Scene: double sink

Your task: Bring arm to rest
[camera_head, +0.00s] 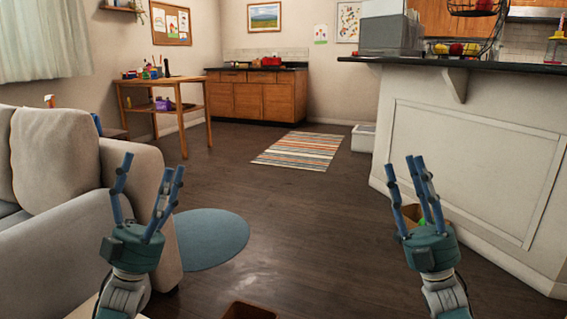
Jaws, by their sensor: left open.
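My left gripper (150,164) is raised upright at the lower left, in front of the sofa arm. Its fingers are spread and nothing is between them. My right gripper (402,163) is raised upright at the lower right, in front of the counter's white panel. Its fingers are apart and look empty at the tips. A small brown box with something green (411,213) shows behind its fingers, partly hidden.
A light sofa (70,165) stands at the left. A white counter (470,170) with a dark top is at the right. A round blue rug (212,238) and a striped rug (300,150) lie on the dark floor. A wooden table (165,85) stands farther back. The middle floor is clear.

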